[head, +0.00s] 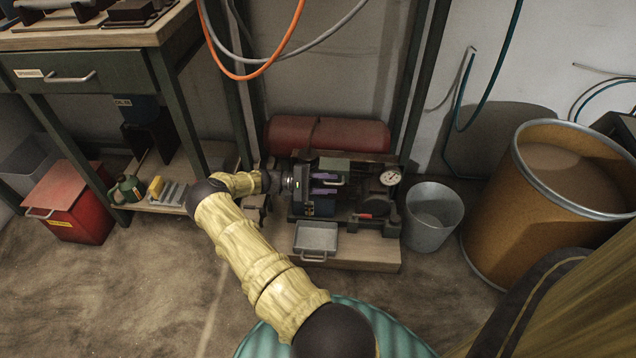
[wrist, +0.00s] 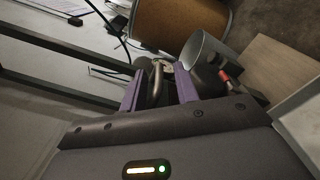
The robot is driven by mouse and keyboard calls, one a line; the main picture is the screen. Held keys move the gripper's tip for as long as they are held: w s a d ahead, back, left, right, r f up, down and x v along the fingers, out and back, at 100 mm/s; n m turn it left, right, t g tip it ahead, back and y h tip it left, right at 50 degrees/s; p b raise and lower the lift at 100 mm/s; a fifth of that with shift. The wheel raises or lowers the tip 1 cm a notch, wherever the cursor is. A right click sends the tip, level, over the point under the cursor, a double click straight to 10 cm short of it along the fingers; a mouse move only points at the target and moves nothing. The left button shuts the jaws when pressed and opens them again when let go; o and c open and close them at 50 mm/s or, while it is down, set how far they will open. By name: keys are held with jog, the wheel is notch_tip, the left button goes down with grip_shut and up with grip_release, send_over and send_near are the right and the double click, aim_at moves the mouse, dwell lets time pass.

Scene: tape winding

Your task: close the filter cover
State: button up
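The small machine (head: 352,205) sits low on a wooden base against the wall. A dark green plate (head: 334,164), which looks like the filter cover, is on its top. A pale metal handle (head: 340,182) shows just past my fingers. My gripper (head: 334,184) reaches in from the left with its two purple fingers apart. In the wrist view the handle (wrist: 157,78) stands in the gap between the fingers (wrist: 160,88), with space visible on both sides. How far the cover is swung is unclear. A blue part (head: 322,207) sits below the gripper.
A gauge (head: 390,178) and a red-handled part (head: 366,216) are on the machine's right. A metal tray (head: 316,240) lies in front. A grey bucket (head: 432,215) and brown drum (head: 550,220) stand to the right. A red tank (head: 330,134) is behind.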

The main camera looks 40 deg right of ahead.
jog(key=p+v, duration=0.1)
jog(key=v, duration=1)
jog(key=shift+w+a+p, duration=0.3)
jog(key=shift+p, duration=0.1)
